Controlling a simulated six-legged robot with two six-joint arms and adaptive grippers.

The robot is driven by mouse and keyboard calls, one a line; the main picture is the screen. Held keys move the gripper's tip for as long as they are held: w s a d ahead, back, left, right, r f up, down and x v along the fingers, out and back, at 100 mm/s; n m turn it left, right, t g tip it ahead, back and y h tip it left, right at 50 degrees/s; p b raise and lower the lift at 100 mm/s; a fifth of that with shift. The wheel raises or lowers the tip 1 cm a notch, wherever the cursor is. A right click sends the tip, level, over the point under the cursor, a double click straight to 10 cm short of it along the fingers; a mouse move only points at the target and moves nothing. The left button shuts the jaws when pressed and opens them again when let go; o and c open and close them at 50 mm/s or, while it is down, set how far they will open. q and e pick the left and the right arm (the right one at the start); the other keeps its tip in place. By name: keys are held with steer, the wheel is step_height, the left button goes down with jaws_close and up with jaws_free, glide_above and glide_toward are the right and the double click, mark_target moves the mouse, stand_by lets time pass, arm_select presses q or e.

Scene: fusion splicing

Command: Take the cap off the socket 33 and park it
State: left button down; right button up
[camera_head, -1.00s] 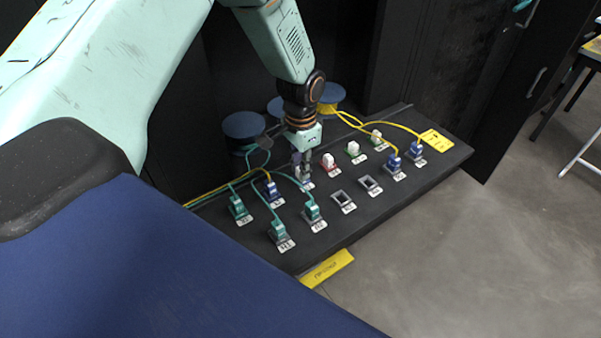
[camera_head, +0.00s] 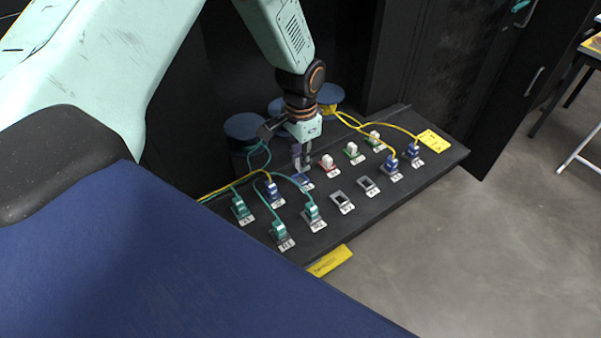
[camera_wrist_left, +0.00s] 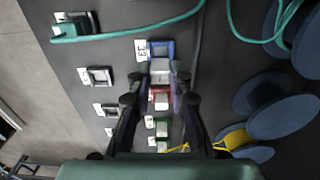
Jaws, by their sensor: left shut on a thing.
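My left gripper (camera_head: 304,164) points down over the panel. In the left wrist view its fingers (camera_wrist_left: 161,76) are shut on a pale grey-white cap (camera_wrist_left: 160,67). Socket 33 (camera_wrist_left: 160,45) has a blue frame and a white label reading 33 beside it. In the head view the blue socket (camera_head: 304,183) shows just below the fingertips. The cap appears to be just above the socket, its lower end close to the frame. The exact gap is hard to tell. My right gripper is not in view.
Red (camera_head: 327,164) and green (camera_head: 352,151) sockets with white caps stand in the same row. Empty grey sockets (camera_head: 342,203) lie nearer the front. Green plugs (camera_head: 281,234) with cables and blue plugs (camera_head: 393,169) stand around. Blue spools (camera_head: 245,127) are behind the panel.

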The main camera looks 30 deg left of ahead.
arm_select(q)
steer(key=shift+r+p, duration=0.7)
steer(key=shift+r, duration=0.25)
